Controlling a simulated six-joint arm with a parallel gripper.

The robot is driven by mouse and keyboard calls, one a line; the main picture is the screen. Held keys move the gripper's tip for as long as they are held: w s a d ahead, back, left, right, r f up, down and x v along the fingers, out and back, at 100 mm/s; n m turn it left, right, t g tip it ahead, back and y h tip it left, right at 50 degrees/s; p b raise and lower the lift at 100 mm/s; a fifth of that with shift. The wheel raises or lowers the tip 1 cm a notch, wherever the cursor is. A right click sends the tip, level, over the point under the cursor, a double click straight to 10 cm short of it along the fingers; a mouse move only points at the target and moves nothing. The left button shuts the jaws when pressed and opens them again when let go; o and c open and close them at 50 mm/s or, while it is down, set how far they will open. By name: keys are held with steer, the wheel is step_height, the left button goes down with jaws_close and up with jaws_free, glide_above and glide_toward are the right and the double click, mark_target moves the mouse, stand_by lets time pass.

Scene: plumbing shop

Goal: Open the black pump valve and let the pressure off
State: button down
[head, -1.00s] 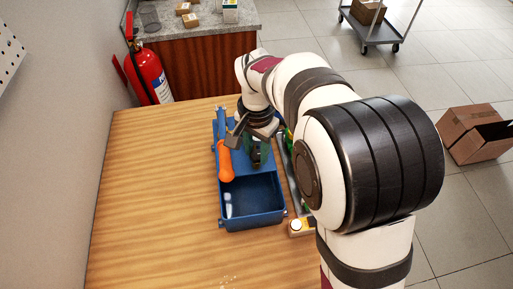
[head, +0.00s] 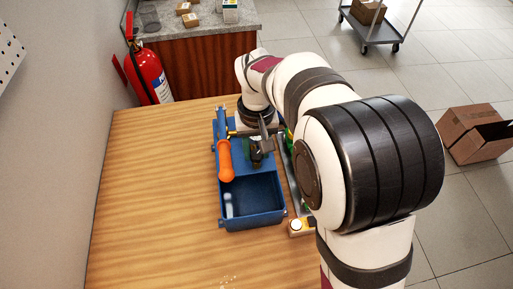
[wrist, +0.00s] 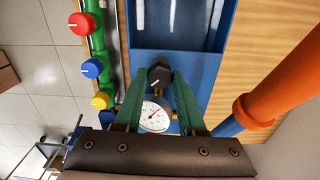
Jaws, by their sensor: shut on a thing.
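The black pump valve (wrist: 159,77) is a dark knob with a pale line on top, seen at the middle of the wrist view. My gripper (wrist: 161,80) has green fingers, one on each side of the knob, and is shut on it. The white round pressure gauge (wrist: 155,115) shows between the fingers; its needle is too small to read. The blue pump (head: 252,201) stands on the table, its open tank toward the front. Its orange-gripped lever (head: 225,162) lies along the left side. In the head view my gripper (head: 258,150) hides most of the valve.
A green pipe (wrist: 95,45) with a red knob (wrist: 82,24), a blue knob (wrist: 92,68) and a yellow knob (wrist: 100,101) runs close beside the pump. A small box with a white button (head: 296,226) sits by the tank's front right. The wooden table (head: 160,190) is clear at left.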

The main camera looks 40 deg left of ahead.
mark_target(256, 154)
steer(key=n, duration=0.3)
steer(key=shift+n, duration=2.1)
steer(key=shift+c, duration=2.4)
jaws_free()
step_height(256, 154, up, 16)
steer(key=shift+f, duration=0.1)
